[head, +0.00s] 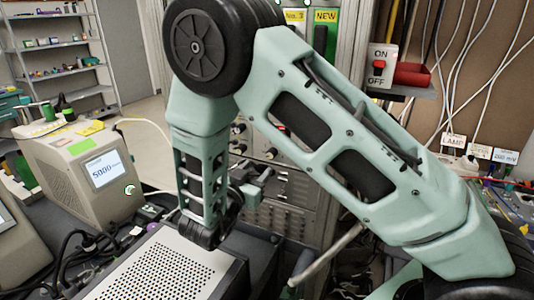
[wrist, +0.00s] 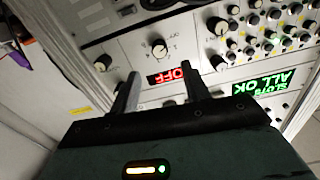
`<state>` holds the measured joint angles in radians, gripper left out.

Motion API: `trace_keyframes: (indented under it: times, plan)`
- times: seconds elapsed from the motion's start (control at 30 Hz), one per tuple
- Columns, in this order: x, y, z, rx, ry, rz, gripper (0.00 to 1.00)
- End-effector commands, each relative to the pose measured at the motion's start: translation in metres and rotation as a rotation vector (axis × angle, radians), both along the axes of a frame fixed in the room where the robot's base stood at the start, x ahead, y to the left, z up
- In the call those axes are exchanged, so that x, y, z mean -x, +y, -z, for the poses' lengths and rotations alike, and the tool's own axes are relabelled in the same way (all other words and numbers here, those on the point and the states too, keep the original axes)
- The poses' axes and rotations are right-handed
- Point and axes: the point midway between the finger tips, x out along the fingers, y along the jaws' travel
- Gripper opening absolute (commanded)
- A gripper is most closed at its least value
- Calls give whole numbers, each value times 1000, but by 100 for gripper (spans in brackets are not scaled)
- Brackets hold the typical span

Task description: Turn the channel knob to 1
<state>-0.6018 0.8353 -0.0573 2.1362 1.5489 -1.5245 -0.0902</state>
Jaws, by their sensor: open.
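In the wrist view, a black knob (wrist: 159,48) with a ring of small marks stands on a pale panel (wrist: 130,50). Its marks are too small to read, so I cannot tell for sure that it is the channel knob or where it points. My gripper (wrist: 160,78) is open and empty, its two dark fingers spread to either side below this knob in the picture, apart from it. In the head view, my gripper (head: 262,180) is in front of the rack, partly hidden by my arm.
Other knobs (wrist: 217,26) crowd the panel. In the head view, a perforated metal box (head: 170,270) is below my arm, and a device with a screen (head: 105,175) stands left.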

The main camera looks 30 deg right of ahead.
Motion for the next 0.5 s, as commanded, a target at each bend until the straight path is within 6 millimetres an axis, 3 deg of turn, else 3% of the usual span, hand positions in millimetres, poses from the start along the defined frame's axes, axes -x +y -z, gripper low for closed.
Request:
trace_keyframes:
  times: [0.23, 0.5]
  plan:
    - [-27, -41, -2, 1, 2, 3, 47]
    - [-43, -63, 0, -1, 1, -1, 47]
